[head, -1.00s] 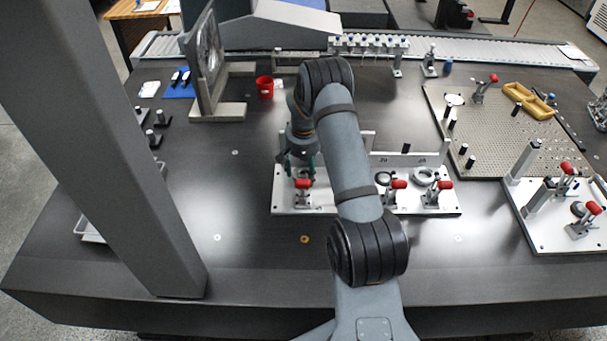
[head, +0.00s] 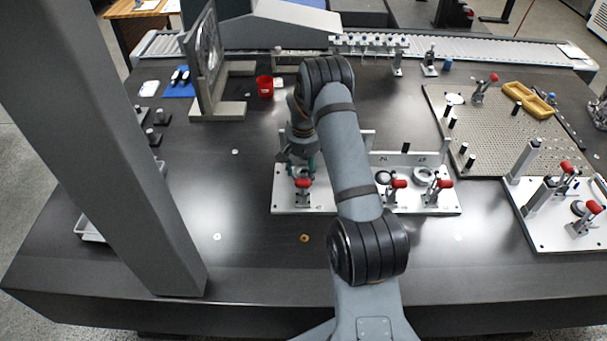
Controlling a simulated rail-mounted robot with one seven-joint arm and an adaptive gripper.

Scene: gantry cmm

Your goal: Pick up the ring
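My gripper (head: 300,165) points down at the left end of the white fixture plate (head: 320,200). Its green fingertips are spread apart, low over the plate, behind a red-handled clamp (head: 303,184). A pale round part shows faintly between the fingertips; it may be a ring, but it is too small and too covered to be sure. I cannot tell whether the fingers touch it. A grey metal ring (head: 424,176) sits on the right part of the same plate, beside another red-handled clamp (head: 440,185). My arm hides the plate's middle.
A large grey column (head: 100,150) stands at the left. A red cup (head: 265,86) and an upright framed plate (head: 206,62) stand behind. A perforated board (head: 490,125) and a second clamp plate (head: 545,230) lie at the right. The front of the table is mostly clear.

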